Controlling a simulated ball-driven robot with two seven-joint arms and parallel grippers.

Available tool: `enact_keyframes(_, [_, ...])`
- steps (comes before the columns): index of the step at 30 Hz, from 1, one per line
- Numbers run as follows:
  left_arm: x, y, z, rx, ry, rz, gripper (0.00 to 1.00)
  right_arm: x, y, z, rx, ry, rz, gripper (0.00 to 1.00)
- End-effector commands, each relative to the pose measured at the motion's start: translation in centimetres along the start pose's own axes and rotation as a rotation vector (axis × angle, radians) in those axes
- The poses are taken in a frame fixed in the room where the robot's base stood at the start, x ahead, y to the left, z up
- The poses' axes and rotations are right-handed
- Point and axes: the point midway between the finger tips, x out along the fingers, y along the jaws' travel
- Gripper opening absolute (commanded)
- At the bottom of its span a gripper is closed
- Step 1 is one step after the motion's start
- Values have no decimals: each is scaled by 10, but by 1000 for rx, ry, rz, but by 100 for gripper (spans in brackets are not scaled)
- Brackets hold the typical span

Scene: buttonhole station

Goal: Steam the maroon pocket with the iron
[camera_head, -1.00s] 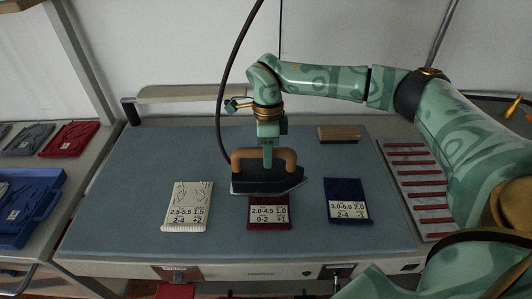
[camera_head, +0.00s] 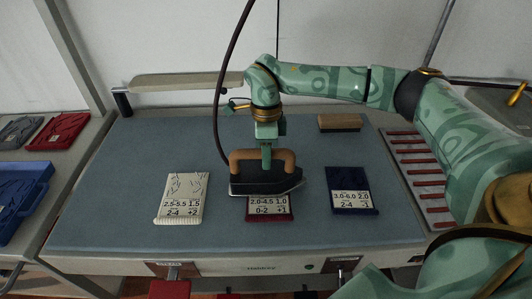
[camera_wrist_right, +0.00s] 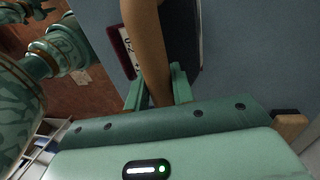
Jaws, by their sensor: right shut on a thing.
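The maroon pocket (camera_head: 270,214) lies on the blue ironing board with a white number label. Its far part is hidden by the dark iron (camera_head: 260,184), whose near edge overlaps the top of the label; I cannot tell whether the soleplate touches the cloth. My right gripper (camera_head: 266,160) is shut on the iron's brown handle (camera_head: 243,156). In the right wrist view, the handle (camera_wrist_right: 150,50) runs between the fingers, and part of the maroon pocket (camera_wrist_right: 127,55) shows beside it. My left gripper is not in view.
A cream pocket (camera_head: 182,198) lies left of the iron and a navy pocket (camera_head: 351,190) right of it. A wooden block (camera_head: 340,122) is at the back right. The iron's dark cord (camera_head: 217,110) rises behind. The board's left part is clear.

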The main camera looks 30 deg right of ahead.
Motion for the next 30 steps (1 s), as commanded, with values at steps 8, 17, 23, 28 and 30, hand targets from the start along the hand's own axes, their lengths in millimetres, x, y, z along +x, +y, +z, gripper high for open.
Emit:
enact_keyframes(8, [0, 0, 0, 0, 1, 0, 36, -3, 0, 1, 0, -5, -3, 0])
enact_keyframes(17, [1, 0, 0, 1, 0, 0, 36, 0, -1, 1, 0, -4, -2, 0])
enact_keyframes(23, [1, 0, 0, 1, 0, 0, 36, 2, -1, 1, 0, -4, -2, 0])
enact_keyframes(28, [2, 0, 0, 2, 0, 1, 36, 4, -2, 1, 0, -4, -2, 0])
enact_keyframes(30, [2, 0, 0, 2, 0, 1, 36, 5, -2, 1, -1, -4, -2, 0])
